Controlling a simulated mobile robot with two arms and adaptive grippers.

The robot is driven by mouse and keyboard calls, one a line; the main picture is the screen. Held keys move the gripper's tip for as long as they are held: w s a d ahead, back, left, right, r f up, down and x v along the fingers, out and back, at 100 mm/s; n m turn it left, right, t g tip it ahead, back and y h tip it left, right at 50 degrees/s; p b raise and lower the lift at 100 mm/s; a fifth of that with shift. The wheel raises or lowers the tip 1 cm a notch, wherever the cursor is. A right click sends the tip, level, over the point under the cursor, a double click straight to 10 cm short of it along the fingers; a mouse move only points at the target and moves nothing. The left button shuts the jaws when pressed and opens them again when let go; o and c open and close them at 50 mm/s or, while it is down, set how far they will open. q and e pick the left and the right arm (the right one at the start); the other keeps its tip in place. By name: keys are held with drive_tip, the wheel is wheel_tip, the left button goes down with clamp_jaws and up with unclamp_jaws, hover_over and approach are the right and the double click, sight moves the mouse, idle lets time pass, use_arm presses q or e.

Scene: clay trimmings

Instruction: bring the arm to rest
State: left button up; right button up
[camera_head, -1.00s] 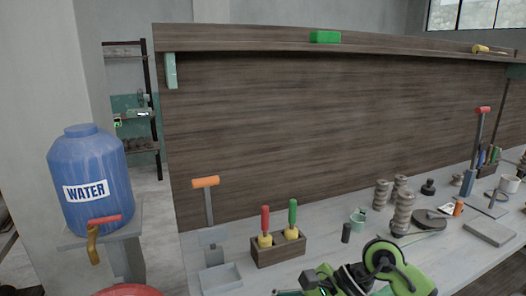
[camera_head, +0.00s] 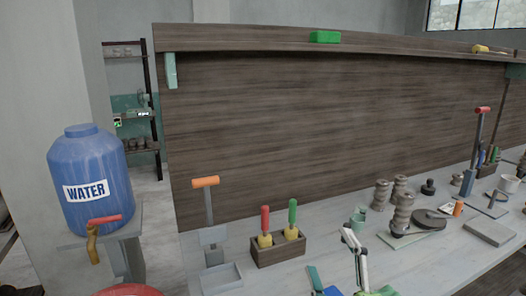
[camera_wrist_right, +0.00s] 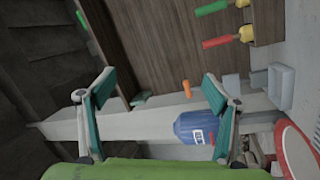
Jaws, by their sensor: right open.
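My right gripper (camera_head: 334,262) shows at the bottom of the head view, in front of the workbench (camera_head: 425,262). Its teal-padded fingers are spread apart with nothing between them. In the right wrist view the same gripper (camera_wrist_right: 158,84) is open and empty, with the blue water barrel (camera_wrist_right: 192,126) seen well beyond the fingers. Most of my right arm is out of the head picture. My left gripper is in neither view.
A wooden block holder (camera_head: 278,251) with a red-handled and a green-handled tool stands left of the gripper. A grey tray (camera_head: 220,278) is further left. A wooden back panel (camera_head: 330,130) rises behind.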

drive_tip(key=s+d+f+m+g+h, duration=0.2)
drive_tip(key=s+f+m+g, duration=0.1)
drive_tip(key=f, duration=0.4)
drive_tip(key=s+d+f+m+g+h, duration=0.1)
drive_tip(key=s+d+f+m+g, duration=0.25)
drive_tip(key=f, duration=0.35)
drive_tip(key=s+d+f+m+g+h, duration=0.2)
drive_tip(key=s+f+m+g, duration=0.15)
drive_tip(key=f, duration=0.35)
drive_tip(key=s+f+m+g, duration=0.1)
drive_tip(key=s+f+g, duration=0.15)
drive_tip(key=s, duration=0.35)
drive_tip(key=s+a+f+m+g+y, duration=0.1)
drive_tip(key=s+f+g, duration=0.1)
drive_tip(key=s+f, duration=0.3)
drive_tip(key=s+f+m+g, duration=0.1)
drive_tip(key=s+f+g, duration=0.1)
drive_tip(key=s, duration=0.5)
wheel_tip(320, 180, down, 27)
drive_tip(key=s+g, duration=0.1)
drive_tip(key=s, duration=0.1)
drive_tip(key=s+d+f+g, duration=0.1)
drive_tip(key=s+d+f, duration=0.1)
drive_tip(key=s+f, duration=1.3)
drive_tip(key=shift+s+d+f, duration=0.15)
drive_tip(key=shift+s+d, duration=0.25)
drive_tip(key=shift+s, duration=0.2)
drive_tip(key=shift+g, duration=0.25)
